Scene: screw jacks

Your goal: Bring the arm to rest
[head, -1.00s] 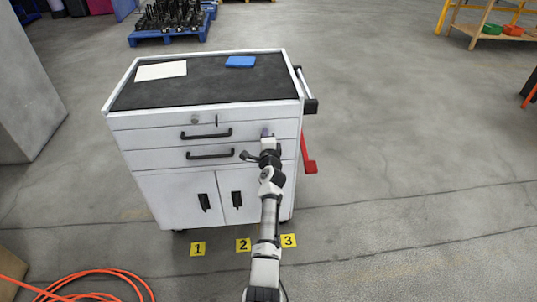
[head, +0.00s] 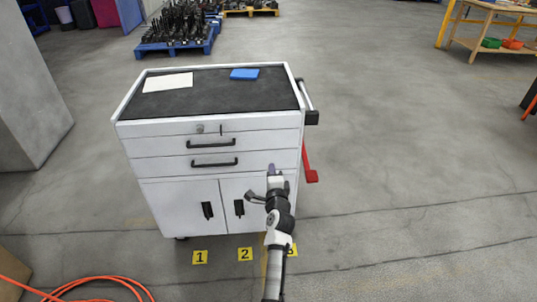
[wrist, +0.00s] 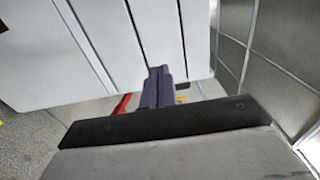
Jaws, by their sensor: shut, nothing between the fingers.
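My gripper (head: 272,170) is in front of the white tool cabinet (head: 160,143), before the upper part of its right-hand door in the head view. Its two dark fingers are shut together with nothing between them. In the wrist view the closed fingers of my gripper (wrist: 160,85) point toward the cabinet's pale front (wrist: 95,45). I cannot tell how wide the gap between the fingertips and the cabinet is. My arm reaches up from the bottom edge of the head view.
The cabinet's drawers and doors look closed. A white sheet (head: 168,82) and a blue object (head: 244,74) lie on its black top. A red pedal-like part (head: 311,177) sticks out at right. Yellow floor markers (head: 245,254) and an orange hose (head: 95,280) lie in front.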

